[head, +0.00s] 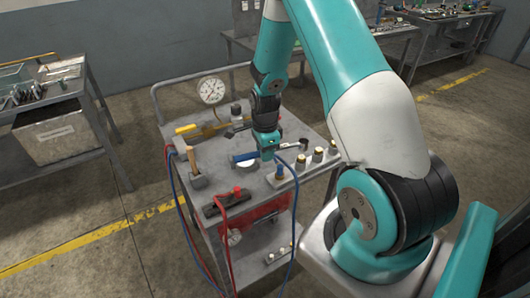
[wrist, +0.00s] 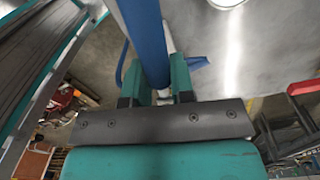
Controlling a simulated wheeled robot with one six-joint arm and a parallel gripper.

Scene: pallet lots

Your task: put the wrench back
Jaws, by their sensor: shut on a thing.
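The wrench has a blue handle (head: 244,156) and a metal end with a dark head (head: 303,143). In the head view it lies crosswise at my gripper (head: 268,153), with the handle to the left and the metal end to the right. My gripper points down over the grey trolley top (head: 222,173) and is shut on the wrench. In the wrist view a blue bar (wrist: 145,40), seemingly the handle, runs up from between the teal fingers (wrist: 160,80). I cannot tell whether the wrench touches the trolley top.
A white round piece (head: 248,163) is below the handle. Brass-topped pieces (head: 318,155) stand to the right. A wooden-handled tool (head: 192,158), a gauge (head: 212,90), a yellow tool (head: 188,129) and a red-knobbed block (head: 226,201) crowd the left. Red and blue hoses hang down the trolley's front.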

